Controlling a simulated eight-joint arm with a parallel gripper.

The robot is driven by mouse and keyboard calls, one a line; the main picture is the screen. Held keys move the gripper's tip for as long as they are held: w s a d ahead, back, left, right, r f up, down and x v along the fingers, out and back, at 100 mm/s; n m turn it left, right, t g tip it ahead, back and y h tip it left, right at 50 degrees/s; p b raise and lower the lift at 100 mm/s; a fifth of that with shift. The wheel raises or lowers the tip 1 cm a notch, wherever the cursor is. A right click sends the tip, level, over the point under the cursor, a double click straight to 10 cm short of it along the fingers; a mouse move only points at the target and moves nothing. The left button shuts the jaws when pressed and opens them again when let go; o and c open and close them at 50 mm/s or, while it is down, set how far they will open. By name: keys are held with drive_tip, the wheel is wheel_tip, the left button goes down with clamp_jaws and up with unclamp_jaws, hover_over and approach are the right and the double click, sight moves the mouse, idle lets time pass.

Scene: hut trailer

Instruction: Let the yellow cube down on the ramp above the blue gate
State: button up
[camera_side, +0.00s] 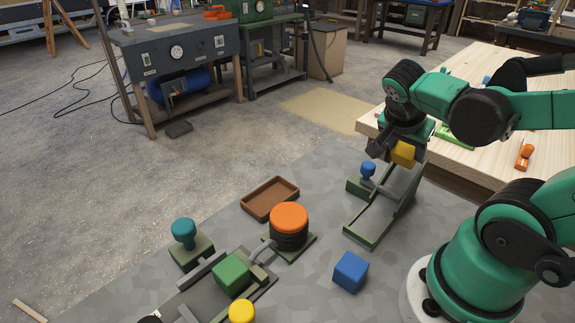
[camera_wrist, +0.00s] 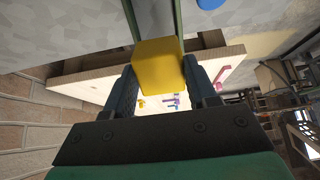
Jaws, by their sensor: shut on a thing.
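My gripper (camera_side: 390,151) is shut on the yellow cube (camera_side: 403,153). The cube also shows between the two dark fingers in the wrist view (camera_wrist: 160,68). The green-sided ramp (camera_side: 372,218) slopes down toward the lower left in the side view, and the cube is at its upper end. I cannot tell whether the cube touches the ramp. The blue gate knob (camera_side: 368,169) stands at the ramp's left side, lower than the cube. In the wrist view the ramp (camera_wrist: 157,18) runs up beyond the cube, and part of the blue knob (camera_wrist: 209,3) shows at the top edge.
A blue cube (camera_side: 350,271) lies in front of the ramp. A brown tray (camera_side: 270,198), an orange round button (camera_side: 289,218), a teal knob (camera_side: 184,232) and a green cube (camera_side: 231,274) are to the left. A wooden table (camera_side: 490,125) stands behind my arm.

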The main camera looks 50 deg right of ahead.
drive_tip(key=shift+f, duration=2.6)
drive_tip(key=o, duration=1.3)
drive_tip(key=shift+a+r, duration=0.1)
drive_tip(key=shift+v, duration=2.7)
